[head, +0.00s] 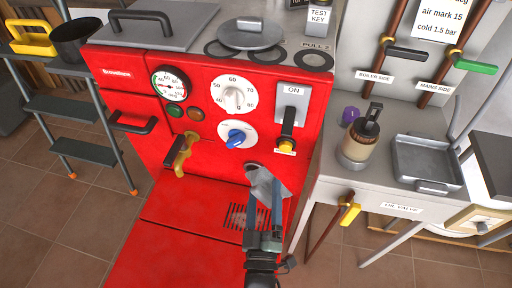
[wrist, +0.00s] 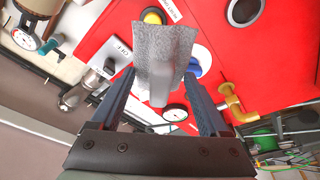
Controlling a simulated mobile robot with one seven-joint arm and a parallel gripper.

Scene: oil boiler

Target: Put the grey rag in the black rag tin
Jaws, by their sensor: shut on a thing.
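The grey rag (head: 263,184) is held in my gripper (head: 264,192), in front of the red boiler's lower front. In the wrist view the rag (wrist: 165,45) hangs between and beyond the two fingertips of my gripper (wrist: 159,78), spread out with a fold toward the camera. A black open tin (head: 75,42) stands on the top of the step stand at the far left in the head view, well away from my gripper. Its inside is dark and its contents cannot be seen.
A yellow caddy (head: 32,38) stands left of the tin on the step stand (head: 62,105). A grey bench (head: 340,180) with a bottle (head: 360,145) and tray is at right.

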